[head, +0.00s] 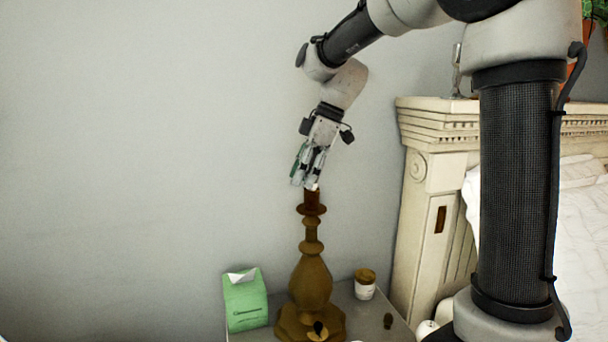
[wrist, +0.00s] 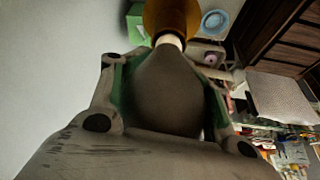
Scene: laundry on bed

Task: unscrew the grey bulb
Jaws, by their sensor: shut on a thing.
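The grey bulb (wrist: 170,90) fills the space between my fingers in the wrist view, with its narrow pale neck pointing at the lamp. My gripper (wrist: 168,85) is shut on the bulb, one green-padded finger on each side. In the head view my gripper (head: 307,178) points down at the top of the brown lamp (head: 311,278), and the fingers mostly hide the bulb. The lamp stands upright. The bulb's neck meets the lamp's socket (wrist: 172,17); how far it is threaded in cannot be told.
The lamp stands on a grey bedside table (head: 368,318). A green tissue box (head: 246,304) is left of it, and a white jar with a brown lid (head: 365,285) is right. A cream headboard (head: 422,190) rises to the right. The wall's left side is clear.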

